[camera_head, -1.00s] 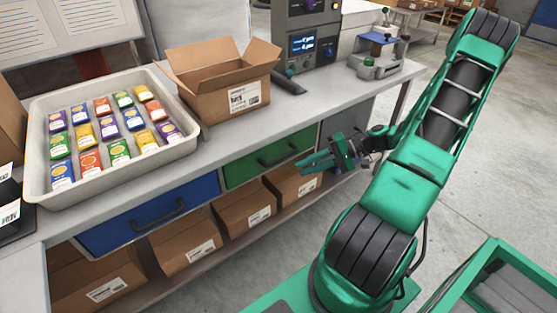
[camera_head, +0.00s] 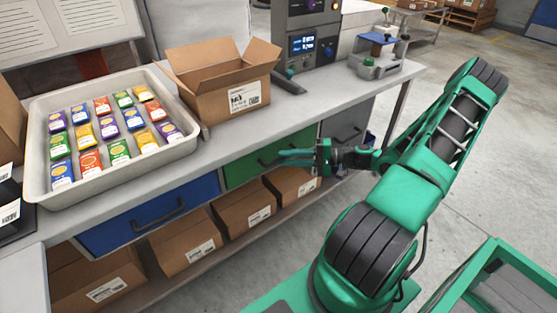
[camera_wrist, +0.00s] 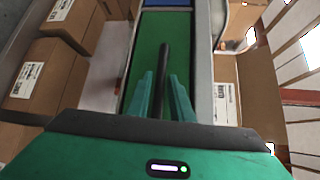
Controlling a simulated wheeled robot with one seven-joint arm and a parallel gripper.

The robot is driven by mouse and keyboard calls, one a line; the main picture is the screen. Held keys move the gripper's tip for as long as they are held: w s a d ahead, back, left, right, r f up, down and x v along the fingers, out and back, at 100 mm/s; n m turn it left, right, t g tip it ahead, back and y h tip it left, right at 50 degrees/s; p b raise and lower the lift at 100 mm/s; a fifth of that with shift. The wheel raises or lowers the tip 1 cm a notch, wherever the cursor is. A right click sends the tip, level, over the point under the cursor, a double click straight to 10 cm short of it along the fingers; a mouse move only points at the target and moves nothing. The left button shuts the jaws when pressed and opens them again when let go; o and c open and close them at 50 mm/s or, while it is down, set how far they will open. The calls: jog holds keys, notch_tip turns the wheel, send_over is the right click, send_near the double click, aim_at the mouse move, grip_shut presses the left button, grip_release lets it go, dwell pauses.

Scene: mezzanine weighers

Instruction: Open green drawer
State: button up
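The green drawer (camera_head: 240,171) sits under the bench top between a blue drawer and a grey one, and its front looks flush and closed. Its dark bar handle (camera_head: 270,161) shows partly behind my fingers. My gripper (camera_head: 288,157) points left at the drawer front, near the handle's right part. In the wrist view the green drawer front (camera_wrist: 136,60) lies ahead, and the black handle (camera_wrist: 164,60) runs up between my two green fingers (camera_wrist: 166,88). The fingers are apart with gaps to the handle. I cannot tell whether they reach past the bar.
A blue drawer (camera_head: 120,222) is left of the green one, and a grey drawer (camera_head: 345,124) is right. Cardboard boxes (camera_head: 243,212) fill the shelf below. A packet tray (camera_head: 40,185) and an open carton (camera_head: 205,93) stand on top. Floor in front is free.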

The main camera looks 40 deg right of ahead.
jog(key=shift+x, duration=1.3)
jog(key=shift+c, duration=0.3)
